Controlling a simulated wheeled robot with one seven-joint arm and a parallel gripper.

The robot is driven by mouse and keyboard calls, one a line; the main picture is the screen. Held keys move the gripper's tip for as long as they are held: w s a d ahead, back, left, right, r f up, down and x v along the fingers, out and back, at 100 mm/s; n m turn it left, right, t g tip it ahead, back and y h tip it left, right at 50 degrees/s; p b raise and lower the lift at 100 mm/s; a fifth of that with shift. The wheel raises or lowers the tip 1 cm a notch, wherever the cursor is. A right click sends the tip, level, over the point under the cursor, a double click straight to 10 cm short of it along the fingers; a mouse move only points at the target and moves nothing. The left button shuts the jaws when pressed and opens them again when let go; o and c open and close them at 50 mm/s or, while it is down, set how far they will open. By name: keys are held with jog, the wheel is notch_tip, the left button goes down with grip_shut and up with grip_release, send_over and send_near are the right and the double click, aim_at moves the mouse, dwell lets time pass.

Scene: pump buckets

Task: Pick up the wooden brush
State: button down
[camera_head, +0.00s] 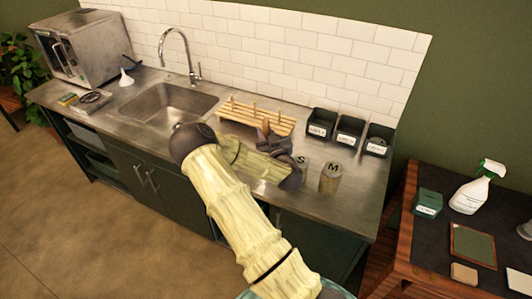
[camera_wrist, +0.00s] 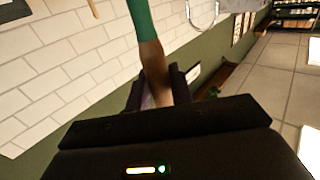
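The wooden brush (camera_wrist: 152,60) shows in the wrist view as a brown wooden piece with a green upper part. It stands between the two dark fingers of my gripper (camera_wrist: 158,82), which look shut on it. The green part runs out of the top of the picture. In the head view my gripper (camera_head: 277,143) is above the steel counter, in front of the wooden rack. A brown piece of the brush (camera_head: 265,127) sticks up there; the rest is hidden by the gripper.
The sink (camera_head: 168,104) and faucet (camera_head: 178,35) lie left. A side table holds a spray bottle (camera_head: 470,193).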

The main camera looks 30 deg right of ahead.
jog(key=shift+w+r, duration=0.1)
jog(key=shift+r, duration=0.55)
notch_tip(320, 180, up, 17)
jog(key=b, duration=0.2)
jog(key=shift+f, duration=0.1)
dwell(0.7)
